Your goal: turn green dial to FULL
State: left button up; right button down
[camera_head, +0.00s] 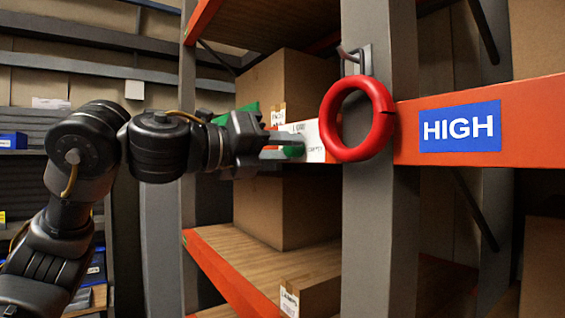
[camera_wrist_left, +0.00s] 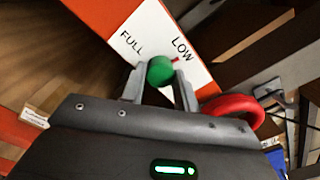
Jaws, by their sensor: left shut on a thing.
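The green dial (camera_wrist_left: 160,71) sits on a white plate (camera_wrist_left: 150,35) on an orange beam. In the left wrist view the plate reads FULL on the left and LOW on the right. A small red mark (camera_wrist_left: 176,60) shows at the dial's edge on the LOW side. My left gripper (camera_head: 285,146) reaches the plate from the left in the head view, shut on the dial (camera_head: 293,151). One finger is on each side of the dial in the wrist view (camera_wrist_left: 160,80). My right gripper is in neither view.
A red ring (camera_head: 357,118) hangs from a hook on the grey upright (camera_head: 378,220), just right of the plate. A blue HIGH sign (camera_head: 460,127) is on the orange beam further right. Cardboard boxes (camera_head: 285,85) stand on the shelves behind.

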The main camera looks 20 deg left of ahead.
pick_arm(q)
jog(key=n+b, duration=0.5)
jog(key=n, duration=0.2)
jog(key=shift+s+f+n, duration=0.1)
jog(key=shift+n, duration=0.2)
jog(key=n+b, duration=0.2)
jog(key=n, duration=0.1)
jog(key=shift+n+y+b, duration=0.3)
jog(key=shift+n+b, duration=0.85)
jog(key=shift+n, duration=0.55)
jog(key=shift+r, duration=0.2)
jog(key=o, duration=1)
jog(key=shift+f, duration=0.1)
